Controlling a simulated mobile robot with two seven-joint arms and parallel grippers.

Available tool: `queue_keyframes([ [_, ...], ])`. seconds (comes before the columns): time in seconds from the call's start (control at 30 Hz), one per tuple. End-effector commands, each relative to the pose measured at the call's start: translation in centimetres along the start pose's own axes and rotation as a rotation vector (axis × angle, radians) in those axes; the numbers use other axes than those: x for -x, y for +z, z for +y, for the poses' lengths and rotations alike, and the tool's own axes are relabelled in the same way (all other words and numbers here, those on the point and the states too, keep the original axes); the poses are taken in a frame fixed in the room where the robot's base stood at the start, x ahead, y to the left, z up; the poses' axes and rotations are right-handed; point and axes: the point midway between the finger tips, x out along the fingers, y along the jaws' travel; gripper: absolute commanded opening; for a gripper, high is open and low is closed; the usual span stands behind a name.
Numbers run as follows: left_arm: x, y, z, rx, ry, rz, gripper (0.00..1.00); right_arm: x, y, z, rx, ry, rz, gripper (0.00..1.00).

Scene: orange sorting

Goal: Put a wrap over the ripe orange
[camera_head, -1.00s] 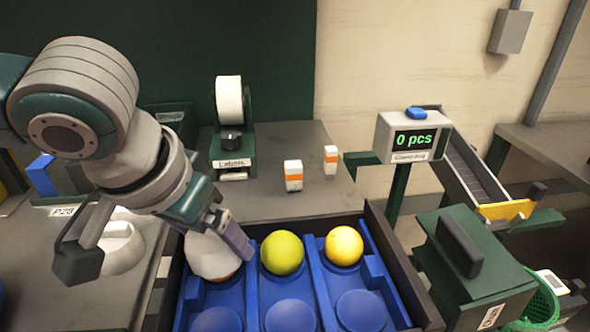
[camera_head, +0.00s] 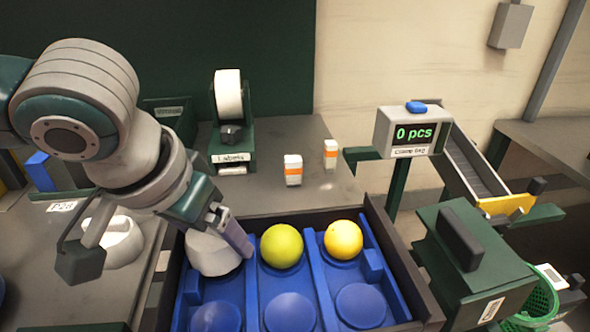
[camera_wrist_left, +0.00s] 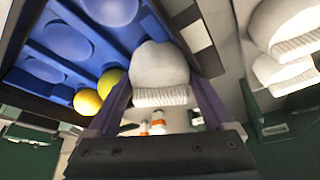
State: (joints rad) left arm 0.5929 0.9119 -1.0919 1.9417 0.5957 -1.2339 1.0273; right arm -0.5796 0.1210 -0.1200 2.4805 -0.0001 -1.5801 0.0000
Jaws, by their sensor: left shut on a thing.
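My left gripper (camera_head: 230,238) is shut on a white wrap (camera_head: 212,256) at the back-left cup of the blue tray (camera_head: 253,300). One finger shows at the wrap's right side; the other is hidden in the head view. The wrap, with its ribbed rim, also shows between both fingers in the left wrist view (camera_wrist_left: 160,70). No fruit skin shows under the wrap now; whatever is inside is hidden. A yellow-green fruit (camera_head: 282,246) and a yellow-orange fruit (camera_head: 343,240) sit uncovered in the middle and right back cups. My right gripper is not in view.
More white wraps (camera_head: 118,246) stand on the table left of the tray. The tray's front cups are empty. A label dispenser (camera_head: 232,130) and two small white-orange boxes (camera_head: 293,170) stand behind. A counter reading "0 pcs" (camera_head: 413,134) and a green box (camera_head: 475,260) are right.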

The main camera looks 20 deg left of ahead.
Motion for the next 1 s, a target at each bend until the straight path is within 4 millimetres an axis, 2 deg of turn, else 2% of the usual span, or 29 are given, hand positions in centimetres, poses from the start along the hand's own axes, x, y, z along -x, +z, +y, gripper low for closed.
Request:
queue_keyframes([
  [0.7, -0.81, 0.32, 0.02, 0.0, 0.0, 0.0, 0.35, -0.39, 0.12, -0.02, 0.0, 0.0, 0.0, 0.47],
  [0.73, -0.81, 0.32, 0.02, 0.0, 0.0, 0.0, 0.87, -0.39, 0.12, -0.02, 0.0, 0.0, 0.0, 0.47],
  [0.87, -0.8, 0.32, 0.01, 0.0, 0.0, 0.0, 1.0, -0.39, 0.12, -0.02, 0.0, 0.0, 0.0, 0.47],
  [1.0, -0.81, 0.33, -0.02, 0.0, -0.001, 0.0, 1.0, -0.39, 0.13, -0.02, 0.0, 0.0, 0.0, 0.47],
])
